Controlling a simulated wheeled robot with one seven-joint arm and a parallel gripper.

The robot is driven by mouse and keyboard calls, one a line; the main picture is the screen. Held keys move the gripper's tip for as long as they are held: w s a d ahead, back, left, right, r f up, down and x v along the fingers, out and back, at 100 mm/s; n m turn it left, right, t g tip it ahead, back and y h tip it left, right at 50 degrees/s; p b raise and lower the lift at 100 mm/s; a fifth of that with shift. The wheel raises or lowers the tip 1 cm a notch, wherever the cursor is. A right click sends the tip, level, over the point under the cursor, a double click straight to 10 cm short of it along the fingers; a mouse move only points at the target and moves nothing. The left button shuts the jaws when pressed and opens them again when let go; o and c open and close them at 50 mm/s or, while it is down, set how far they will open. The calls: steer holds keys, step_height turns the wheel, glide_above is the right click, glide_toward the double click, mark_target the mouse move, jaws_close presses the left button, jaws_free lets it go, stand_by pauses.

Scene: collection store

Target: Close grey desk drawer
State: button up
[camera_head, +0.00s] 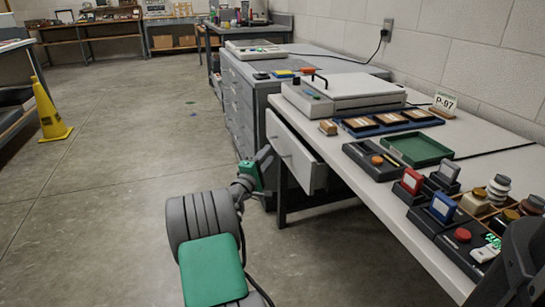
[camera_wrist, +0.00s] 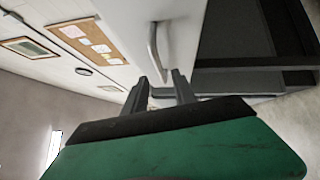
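The grey desk drawer (camera_head: 292,152) stands pulled out from under the pale desk (camera_head: 400,192), its front facing left in the head view. In the wrist view its pale front (camera_wrist: 185,45) carries a curved metal handle (camera_wrist: 154,45). My gripper (camera_head: 266,155) is just in front of the drawer front. In the wrist view the two fingers of my gripper (camera_wrist: 160,76) are apart, with the lower end of the handle between or just beyond their tips. Contact cannot be told. The gripper holds nothing visible. The drawer's inside is mostly hidden in the head view.
The desk top holds a white device (camera_head: 340,93), a green tray (camera_head: 416,149) and several small boxes and stamps. A grey cabinet (camera_head: 240,100) stands behind the desk. A yellow cone (camera_head: 49,115) is far left. The floor left of the desk is clear.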

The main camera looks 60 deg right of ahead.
steer(key=d, duration=0.3)
steer(key=d+b, duration=0.1)
steer(key=shift+d+r, duration=0.3)
steer(key=shift+d, duration=0.05)
steer(key=shift+c, duration=0.3)
jaws_close()
stand_by(0.7)
